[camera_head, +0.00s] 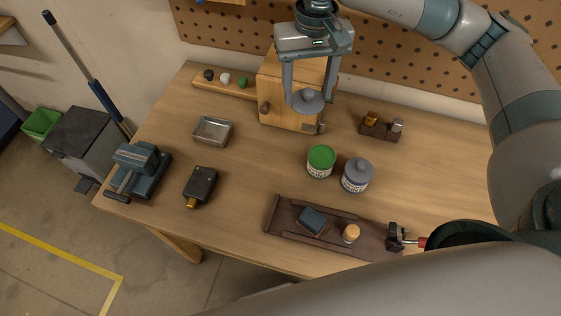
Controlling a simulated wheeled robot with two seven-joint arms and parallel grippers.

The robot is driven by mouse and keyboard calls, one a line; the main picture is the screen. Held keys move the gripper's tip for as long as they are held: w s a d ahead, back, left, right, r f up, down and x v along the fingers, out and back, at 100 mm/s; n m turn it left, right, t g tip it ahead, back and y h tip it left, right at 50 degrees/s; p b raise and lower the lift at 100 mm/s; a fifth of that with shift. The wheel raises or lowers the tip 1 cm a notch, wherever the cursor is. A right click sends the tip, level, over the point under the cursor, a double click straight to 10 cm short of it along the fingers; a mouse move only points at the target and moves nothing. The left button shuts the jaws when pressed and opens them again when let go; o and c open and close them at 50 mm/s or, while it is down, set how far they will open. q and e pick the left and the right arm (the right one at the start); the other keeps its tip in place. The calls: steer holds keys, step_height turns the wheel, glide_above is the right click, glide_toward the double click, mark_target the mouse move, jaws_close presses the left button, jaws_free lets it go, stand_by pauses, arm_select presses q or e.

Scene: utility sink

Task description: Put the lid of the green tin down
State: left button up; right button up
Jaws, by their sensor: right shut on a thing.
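The green tin (320,162) stands upright on the workbench, its top green and its side carrying a white label. I cannot tell whether that green is a cover or its contents. My right gripper (308,97) is above the back of the bench, pointing down. It is shut on a small round grey lid (307,104), held in front of the wooden cabinet and up and left of the green tin, apart from it. The lid's underside is hidden. My left gripper is not in view.
A grey tin (357,176) stands right of the green tin. Around are a wooden cabinet (284,99), metal tray (212,131), dark device (201,185), vise (139,169), dark wooden tray (283,222) and small brown block (379,129). Bench is clear between metal tray and green tin.

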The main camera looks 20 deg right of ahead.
mark_target(308, 109)
steer(key=m, duration=0.1)
steer(key=s+f+m, duration=0.1)
steer(key=m, duration=0.1)
steer(key=f+m, duration=0.1)
steer(key=m, duration=0.1)
steer(key=shift+s+a+b, duration=0.2)
steer(key=shift+b, duration=0.1)
steer(key=m, duration=0.2)
steer(key=s+f+m, duration=0.1)
steer(key=m, duration=0.2)
steer(key=shift+s+a+f, duration=0.15)
steer(key=shift+a+f, duration=0.05)
steer(key=s+a+f+m+b, duration=0.1)
steer(key=s+f+m, duration=0.3)
steer(key=m, duration=1.2)
steer(key=s+a+f+m+b, duration=0.1)
steer(key=s+f+m, duration=0.3)
steer(key=m, duration=1.3)
steer(key=shift+s+f+m+b, duration=0.2)
steer(key=shift+s+m+b, duration=0.1)
steer(key=shift+b, duration=0.45)
